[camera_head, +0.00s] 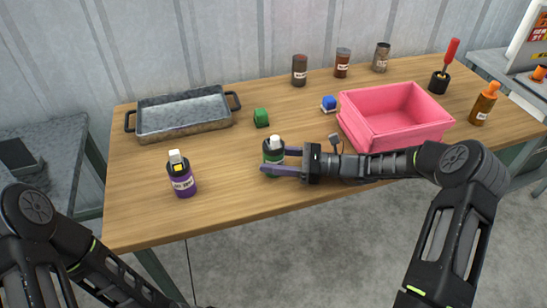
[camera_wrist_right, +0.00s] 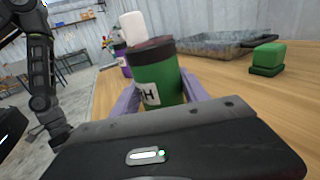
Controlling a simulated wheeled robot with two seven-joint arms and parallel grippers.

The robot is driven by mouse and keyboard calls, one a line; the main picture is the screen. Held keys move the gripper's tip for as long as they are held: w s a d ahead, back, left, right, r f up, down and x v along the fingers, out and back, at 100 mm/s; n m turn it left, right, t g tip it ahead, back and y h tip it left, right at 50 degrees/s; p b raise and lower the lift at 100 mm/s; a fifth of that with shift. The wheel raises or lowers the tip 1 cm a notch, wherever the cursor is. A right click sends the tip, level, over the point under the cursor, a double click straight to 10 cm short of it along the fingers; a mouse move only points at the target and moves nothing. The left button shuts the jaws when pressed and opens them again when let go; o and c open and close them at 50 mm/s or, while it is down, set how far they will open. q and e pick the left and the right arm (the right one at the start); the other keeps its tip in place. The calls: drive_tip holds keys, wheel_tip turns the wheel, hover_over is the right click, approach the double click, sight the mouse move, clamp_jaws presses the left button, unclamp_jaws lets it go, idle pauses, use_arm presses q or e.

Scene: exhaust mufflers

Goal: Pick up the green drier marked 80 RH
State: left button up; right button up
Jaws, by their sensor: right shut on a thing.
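The green drier bottle (camera_head: 273,155) with a white cap stands upright near the front middle of the table. It also shows in the right wrist view (camera_wrist_right: 160,78), with part of a white label ending in "H"; the rest of the marking is hidden. My right gripper (camera_head: 272,164) reaches in from the right, its purple fingers on either side of the bottle and shut on it. The bottle seems to be at table height; I cannot tell whether it is lifted. My left arm shows at the lower left, but its gripper is out of view.
A purple bottle (camera_head: 182,175) stands to the left. A metal tray (camera_head: 183,129) is at back left, a pink bin (camera_head: 412,133) at right. Several brown jars line the back.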

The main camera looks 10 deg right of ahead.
drive_tip(key=c, duration=0.8)
drive_tip(key=shift+r, duration=0.2)
wheel_tip(320, 180, up, 18)
drive_tip(key=shift+f+b, duration=0.15)
drive_tip(key=shift+b, duration=0.35)
idle(0.5)
